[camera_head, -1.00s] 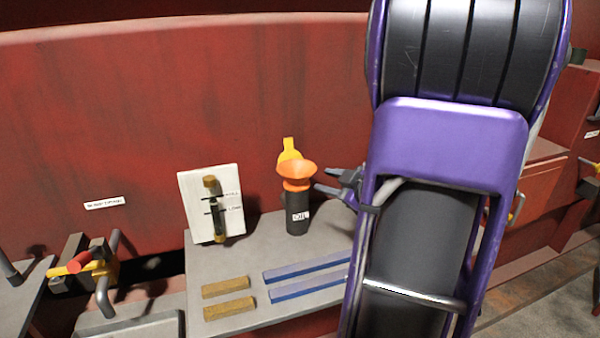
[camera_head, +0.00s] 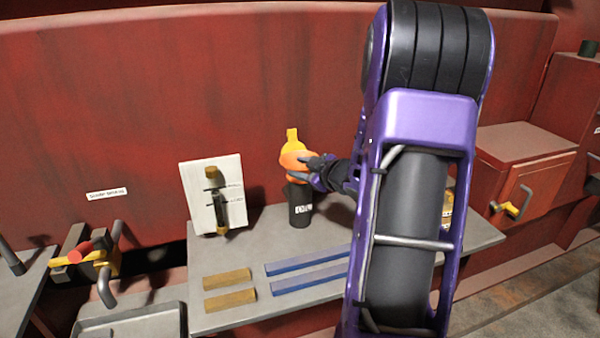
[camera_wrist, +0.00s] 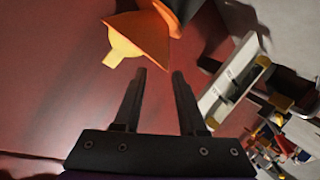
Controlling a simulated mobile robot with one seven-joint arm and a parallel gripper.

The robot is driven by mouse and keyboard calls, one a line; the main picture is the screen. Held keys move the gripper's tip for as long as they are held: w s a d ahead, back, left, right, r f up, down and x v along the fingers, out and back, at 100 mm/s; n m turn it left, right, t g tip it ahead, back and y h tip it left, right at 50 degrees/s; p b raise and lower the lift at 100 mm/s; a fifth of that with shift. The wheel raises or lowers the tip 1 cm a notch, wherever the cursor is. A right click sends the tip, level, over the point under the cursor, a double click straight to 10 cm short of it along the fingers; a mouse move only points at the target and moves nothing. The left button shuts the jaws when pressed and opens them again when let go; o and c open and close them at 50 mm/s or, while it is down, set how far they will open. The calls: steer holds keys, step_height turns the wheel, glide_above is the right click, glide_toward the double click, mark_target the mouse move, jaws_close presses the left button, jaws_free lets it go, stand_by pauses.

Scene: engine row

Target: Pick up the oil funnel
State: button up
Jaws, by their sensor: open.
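The orange oil funnel (camera_head: 294,160) sits in the mouth of a black bottle (camera_head: 300,205) on the grey shelf, with a yellow tab standing up behind it. My gripper (camera_head: 306,170) is at the funnel's right side and overlaps part of it in the head view. In the wrist view the funnel (camera_wrist: 146,38) lies just beyond the tips of my gripper (camera_wrist: 158,72). The two fingers are apart with nothing between them. I cannot tell whether a finger touches the funnel.
A white card with a gauge (camera_head: 213,195) stands left of the bottle. Two brass bars (camera_head: 228,289) and two blue bars (camera_head: 308,270) lie in front on the shelf (camera_head: 225,255). A red wall (camera_head: 110,110) rises behind. A valve with a red handle (camera_head: 82,252) is at the left.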

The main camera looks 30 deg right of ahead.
steer(key=x, duration=0.5)
steer(key=shift+a, duration=0.2)
jaws_close()
stand_by(1.1)
